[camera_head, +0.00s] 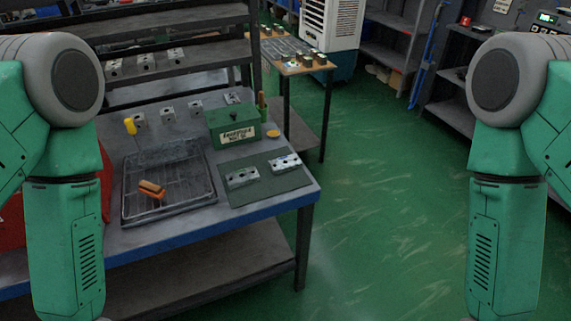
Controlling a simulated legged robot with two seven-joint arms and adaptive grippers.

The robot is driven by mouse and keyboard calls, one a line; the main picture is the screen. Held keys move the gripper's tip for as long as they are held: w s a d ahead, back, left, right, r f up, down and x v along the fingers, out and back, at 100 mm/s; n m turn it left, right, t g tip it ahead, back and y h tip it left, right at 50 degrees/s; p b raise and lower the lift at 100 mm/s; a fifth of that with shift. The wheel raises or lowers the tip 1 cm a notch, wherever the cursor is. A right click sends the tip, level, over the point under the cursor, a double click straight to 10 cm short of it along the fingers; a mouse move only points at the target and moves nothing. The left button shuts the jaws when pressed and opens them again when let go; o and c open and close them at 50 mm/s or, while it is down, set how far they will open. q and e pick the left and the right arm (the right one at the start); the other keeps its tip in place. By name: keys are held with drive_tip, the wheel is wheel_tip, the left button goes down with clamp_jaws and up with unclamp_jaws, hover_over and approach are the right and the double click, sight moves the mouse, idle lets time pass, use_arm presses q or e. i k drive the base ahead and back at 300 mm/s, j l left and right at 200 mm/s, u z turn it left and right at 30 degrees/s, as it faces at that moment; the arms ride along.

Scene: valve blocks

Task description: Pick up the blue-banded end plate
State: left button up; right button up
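Two silvery metal blocks lie on a dark green mat (265,188) at the right end of the workbench. The left block (242,177) and the right block (285,163) are apart from each other. Several more small metal blocks stand at the back of the bench, one of them (233,98) behind the green box. A blue band is too small to make out on any block, so I cannot tell which is the end plate. My two arms hang at the left and right picture edges. Both grippers are below the frame and out of view.
A wire tray (206,165) holding an orange-handled tool (151,189) sits left of the mat. A green box (234,125) with a label stands behind the mat, beside a yellow disc (273,134). Green floor (380,220) is open to the right of the bench (235,222).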

sight(287, 163)
drive_tip(key=i+l+z, duration=0.1)
drive_tip(key=i+l, duration=0.2)
drive_tip(key=i+l+z, duration=0.1)
drive_tip(key=i+l, duration=0.2)
drive_tip(key=i, duration=0.2)
drive_tip(key=i+l+z, duration=0.1)
drive_tip(key=i+l, duration=0.15)
drive_tip(key=i, duration=0.15)
